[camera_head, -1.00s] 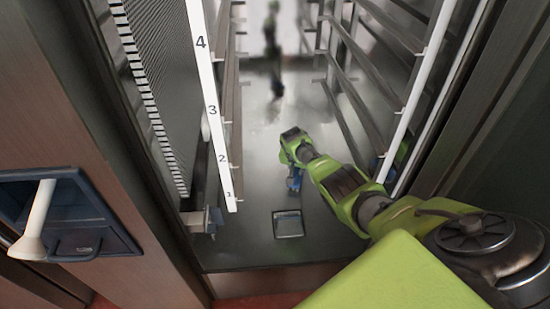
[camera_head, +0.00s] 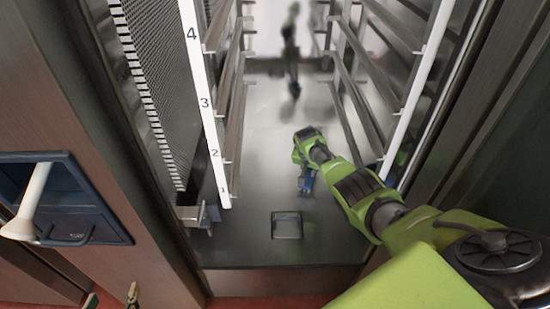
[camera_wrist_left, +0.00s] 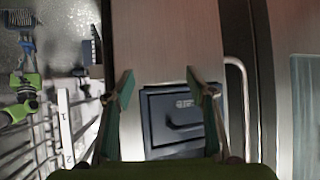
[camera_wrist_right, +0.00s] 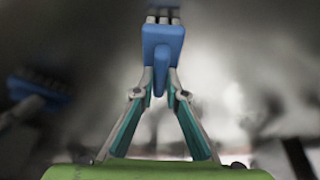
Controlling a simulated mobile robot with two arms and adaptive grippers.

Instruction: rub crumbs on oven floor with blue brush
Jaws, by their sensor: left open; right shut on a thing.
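The blue brush (camera_head: 306,182) is held inside the oven, low over the grey metal oven floor (camera_head: 250,185). My right gripper (camera_head: 302,162) is shut on it. In the right wrist view the brush (camera_wrist_right: 162,45) sticks out beyond the fingertips (camera_wrist_right: 160,82), its pale bristles at the far end. I cannot tell whether the bristles touch the floor. No crumbs can be made out. My left gripper (camera_head: 111,297) is open and empty outside the oven, at the bottom left. Its open fingers (camera_wrist_left: 160,85) face the dark blue panel recess (camera_wrist_left: 175,118) in the left wrist view.
Rack rails stand on both sides of the oven, with a numbered white strip (camera_head: 205,105) at the left. A square drain (camera_head: 286,225) lies in the floor near the front edge. A white-handled hose nozzle (camera_head: 30,205) sits in the front panel. The middle floor is clear.

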